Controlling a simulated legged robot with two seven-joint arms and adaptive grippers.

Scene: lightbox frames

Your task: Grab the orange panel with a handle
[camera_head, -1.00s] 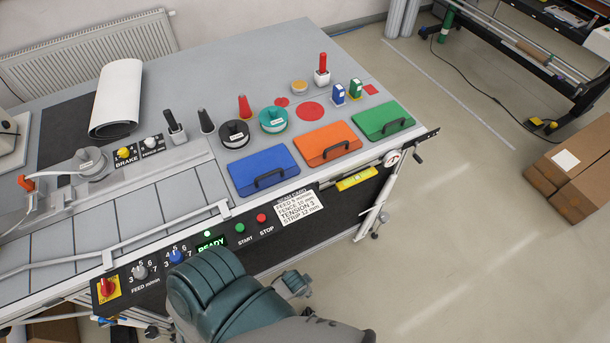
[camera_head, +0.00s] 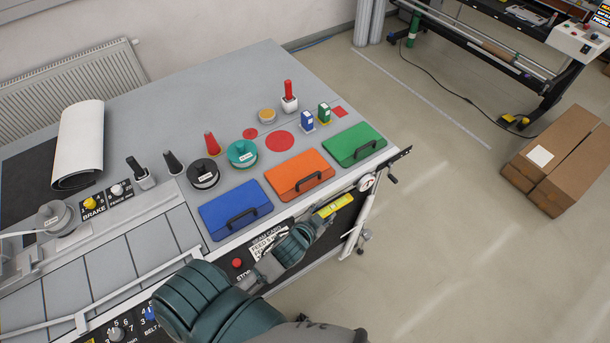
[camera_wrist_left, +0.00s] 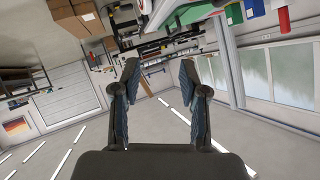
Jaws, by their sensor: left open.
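The orange panel (camera_head: 300,174) lies flat on the table, with a dark bar handle (camera_head: 308,181) near its front edge. It sits between a blue panel (camera_head: 235,209) on the left and a green panel (camera_head: 354,144) on the right, both with similar handles. My left gripper (camera_head: 324,219) is at the table's front edge, below and apart from the orange panel. In the left wrist view my left gripper (camera_wrist_left: 158,80) is open, with nothing between its fingers. My right gripper is not in view.
A yellow level (camera_head: 336,206) is on the table's front side by my gripper. Cardboard boxes (camera_head: 555,160) stand on the floor at right.

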